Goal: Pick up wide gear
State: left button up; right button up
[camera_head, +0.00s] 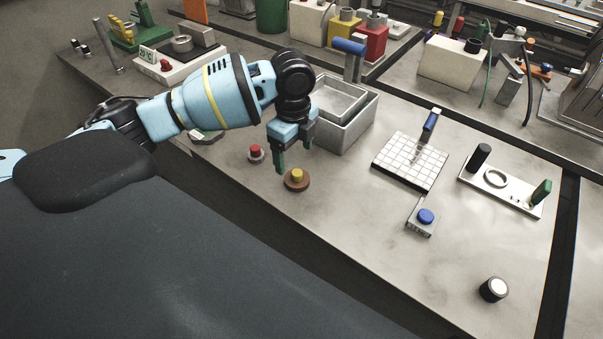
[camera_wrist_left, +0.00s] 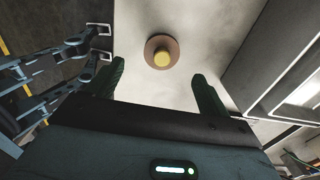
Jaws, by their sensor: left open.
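A wide brown round piece with a yellow raised centre (camera_head: 297,181), which looks like the wide gear, lies flat on the grey table. It also shows in the left wrist view (camera_wrist_left: 162,52), at top centre, just beyond and between the fingertips. My left gripper (camera_head: 294,157) is open and empty, fingers pointing down, a little above and behind the piece. In the left wrist view its dark green fingers (camera_wrist_left: 158,72) stand apart on either side. The fingers do not appear to touch the piece.
A small red-topped part (camera_head: 256,154) stands left of the gear. Nested grey bins (camera_head: 358,127) stand close behind the gripper. A white tiled block (camera_head: 410,162), a blue-button box (camera_head: 422,221) and a white-topped cylinder (camera_head: 494,289) are farther right. The table's front middle is clear.

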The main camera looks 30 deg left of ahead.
aim_at(297, 172)
pick_arm(q)
notch_tip(297, 172, down, 2)
jog(key=shift+s+f, duration=0.15)
jog(key=shift+f, duration=0.05)
jog(key=shift+d+f, duration=0.1)
jog(key=shift+f, duration=0.3)
jog(key=shift+w+d+f, duration=0.1)
jog(key=shift+w+f, duration=0.05)
jog(key=shift+f, duration=1)
jog(key=shift+w+f, duration=0.15)
jog(key=shift+f, duration=1)
pick_arm(e)
jog(key=shift+s+d+f, duration=0.1)
jog(key=shift+s+f, duration=0.2)
jog(key=shift+s, duration=0.2)
pick_arm(q)
jog(key=shift+c, duration=0.3)
jog(key=c, duration=1.1)
jog(key=shift+o, duration=0.2)
jog(key=shift+r, duration=0.15)
